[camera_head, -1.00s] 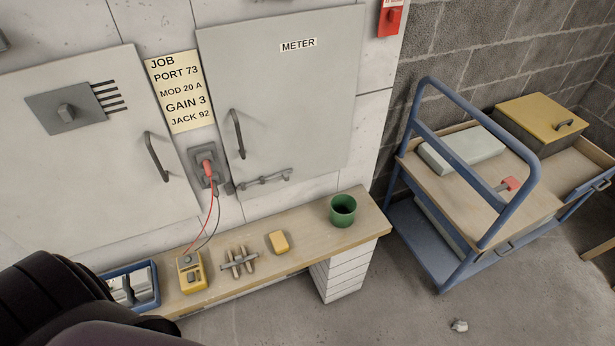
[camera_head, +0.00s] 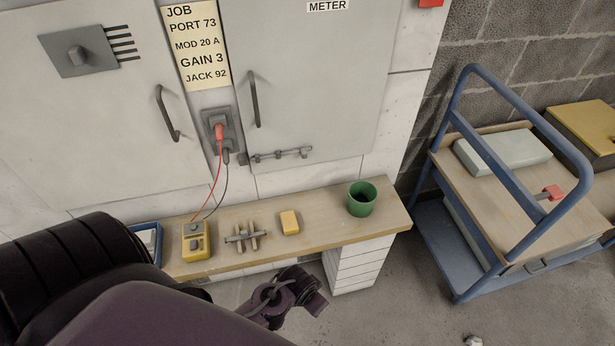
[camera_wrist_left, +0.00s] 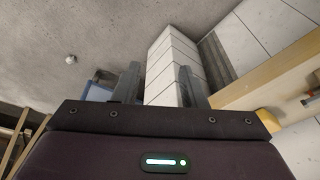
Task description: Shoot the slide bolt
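The slide bolt (camera_head: 277,155) is a grey horizontal rod in brackets at the lower left edge of the grey METER door (camera_head: 318,85). Its left end lies near the door's edge, by the wall socket; I cannot tell whether it is engaged. My left arm crosses the lower left of the head view, its far end low in front of the bench, below the bolt and apart from it. In the left wrist view my left gripper (camera_wrist_left: 159,68) has its two fingers apart with nothing between them, pointing toward the white block pillar (camera_wrist_left: 172,60). My right gripper is not in view.
The wooden bench (camera_head: 325,229) below the door holds a green cup (camera_head: 361,198), a yellow block (camera_head: 289,222), a wooden-and-metal piece (camera_head: 242,236) and a yellow meter (camera_head: 195,241). Its leads run to the socket (camera_head: 222,131). A blue trolley (camera_head: 462,275) stands right.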

